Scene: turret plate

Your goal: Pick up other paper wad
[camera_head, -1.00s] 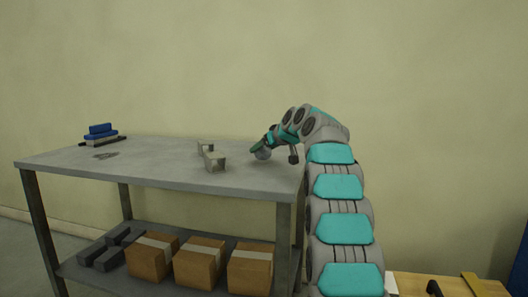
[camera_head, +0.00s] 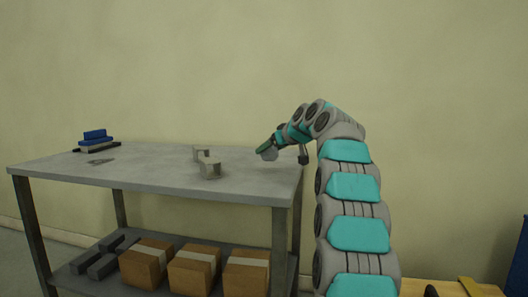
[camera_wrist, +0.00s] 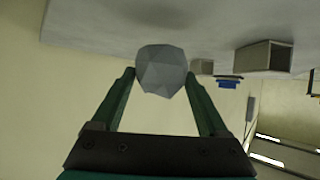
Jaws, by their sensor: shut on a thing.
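A grey faceted paper wad (camera_wrist: 162,72) sits between the fingertips of my gripper (camera_wrist: 162,76) in the wrist view. My gripper is shut on it. A second paper wad is not clearly visible in either view.
Cardboard boxes (camera_head: 195,272) and dark bars (camera_head: 103,257) lie on the lower shelf. The front left of the tabletop is clear.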

